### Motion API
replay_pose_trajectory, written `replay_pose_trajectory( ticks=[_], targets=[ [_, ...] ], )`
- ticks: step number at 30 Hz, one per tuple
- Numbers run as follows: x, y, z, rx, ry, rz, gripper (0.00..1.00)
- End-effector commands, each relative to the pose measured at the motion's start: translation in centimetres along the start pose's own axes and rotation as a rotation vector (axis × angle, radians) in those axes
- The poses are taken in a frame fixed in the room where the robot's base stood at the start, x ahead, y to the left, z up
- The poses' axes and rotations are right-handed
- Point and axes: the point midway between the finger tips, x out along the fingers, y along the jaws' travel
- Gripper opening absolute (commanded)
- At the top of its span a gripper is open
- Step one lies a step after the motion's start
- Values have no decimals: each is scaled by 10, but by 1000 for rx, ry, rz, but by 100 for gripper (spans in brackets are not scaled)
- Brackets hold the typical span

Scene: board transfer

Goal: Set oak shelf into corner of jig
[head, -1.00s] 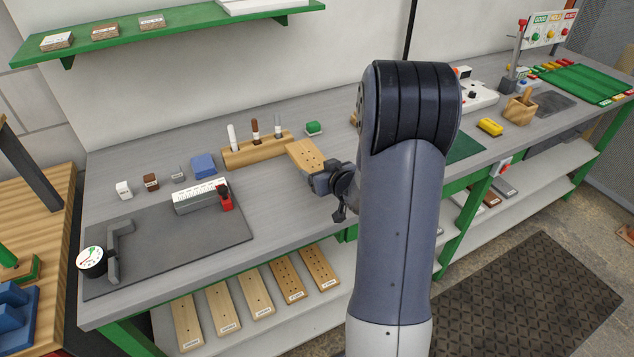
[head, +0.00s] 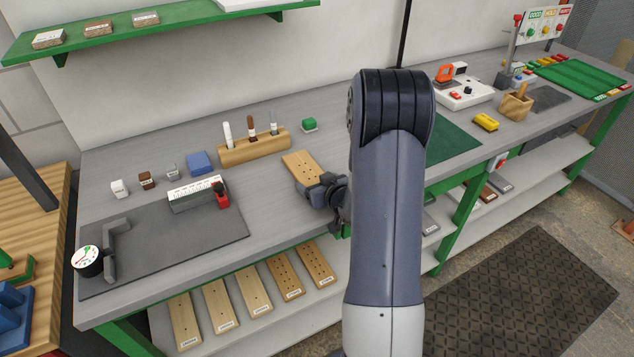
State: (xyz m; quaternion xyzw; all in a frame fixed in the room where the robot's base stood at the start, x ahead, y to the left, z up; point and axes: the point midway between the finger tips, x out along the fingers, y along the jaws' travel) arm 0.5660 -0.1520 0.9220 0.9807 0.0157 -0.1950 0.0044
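A light wooden board with small dark holes (head: 299,165), which I take as the oak shelf, is at the middle of the bench. My gripper (head: 314,184) is at its near right end and appears shut on it; the fingertips are partly hidden. Whether the board touches the bench is hard to tell. The jig is a dark grey plate (head: 178,250) at the bench's left front, with a raised grey L-shaped corner stop (head: 113,252) at its left side. The plate lies well to the left of my gripper, and no board lies on it.
A round dial (head: 88,261) stands by the corner stop. A white scale block (head: 194,193) with a red clamp (head: 221,196) is at the plate's back edge. A wooden pen holder (head: 252,147) stands behind the board. Several boards (head: 254,290) lie on the lower shelf.

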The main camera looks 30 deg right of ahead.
Motion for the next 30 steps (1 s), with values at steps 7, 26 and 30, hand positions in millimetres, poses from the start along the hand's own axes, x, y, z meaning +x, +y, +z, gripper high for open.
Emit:
replay_pose_trajectory(
  ticks=[7,26,30],
  targets=[
    [0,0,0,0,0,0,94],
    [-52,1,-3,-1,2,3,94],
    [-80,2,-4,1,2,5,94]
  ],
)
